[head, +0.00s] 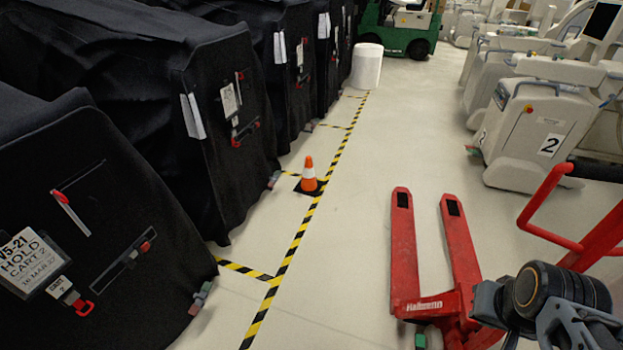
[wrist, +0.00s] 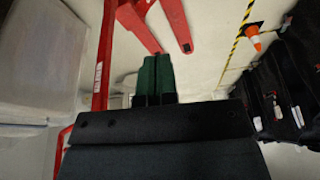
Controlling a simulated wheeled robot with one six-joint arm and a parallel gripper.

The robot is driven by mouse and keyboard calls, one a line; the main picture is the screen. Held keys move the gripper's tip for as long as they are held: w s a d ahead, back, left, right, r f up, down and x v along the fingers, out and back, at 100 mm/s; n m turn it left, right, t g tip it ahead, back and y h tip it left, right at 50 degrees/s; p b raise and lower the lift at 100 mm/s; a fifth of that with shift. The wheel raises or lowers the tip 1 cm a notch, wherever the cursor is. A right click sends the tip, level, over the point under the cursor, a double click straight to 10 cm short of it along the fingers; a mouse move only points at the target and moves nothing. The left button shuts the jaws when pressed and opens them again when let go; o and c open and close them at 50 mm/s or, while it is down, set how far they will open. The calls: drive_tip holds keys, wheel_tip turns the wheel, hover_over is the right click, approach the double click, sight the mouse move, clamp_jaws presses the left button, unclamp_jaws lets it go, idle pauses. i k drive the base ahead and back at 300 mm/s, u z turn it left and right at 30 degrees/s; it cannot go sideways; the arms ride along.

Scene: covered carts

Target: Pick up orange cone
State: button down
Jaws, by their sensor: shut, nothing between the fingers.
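The orange cone (head: 309,176) with a white band stands upright on a black base, on the floor beside the yellow-black tape line in the head view. It also shows at the upper right of the wrist view (wrist: 254,38). My gripper (wrist: 154,56) has green fingertips, shut and empty, in the middle of the wrist view. It is well apart from the cone. In the head view part of my arm shows at the lower right.
Black covered carts (head: 225,120) line the left side, close to the cone. A red pallet jack (head: 405,260) stands right of the tape. White machines (head: 540,130) stand at the right, and a white cylinder (head: 366,66) farther back.

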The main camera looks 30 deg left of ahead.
sight(309, 186)
drive_tip(key=u, duration=1.1)
drive_tip(key=i, duration=3.85)
drive_tip(key=z, duration=1.25)
drive_tip(key=i, duration=1.6)
drive_tip(key=u, duration=0.35)
drive_tip(key=i, duration=2.15)
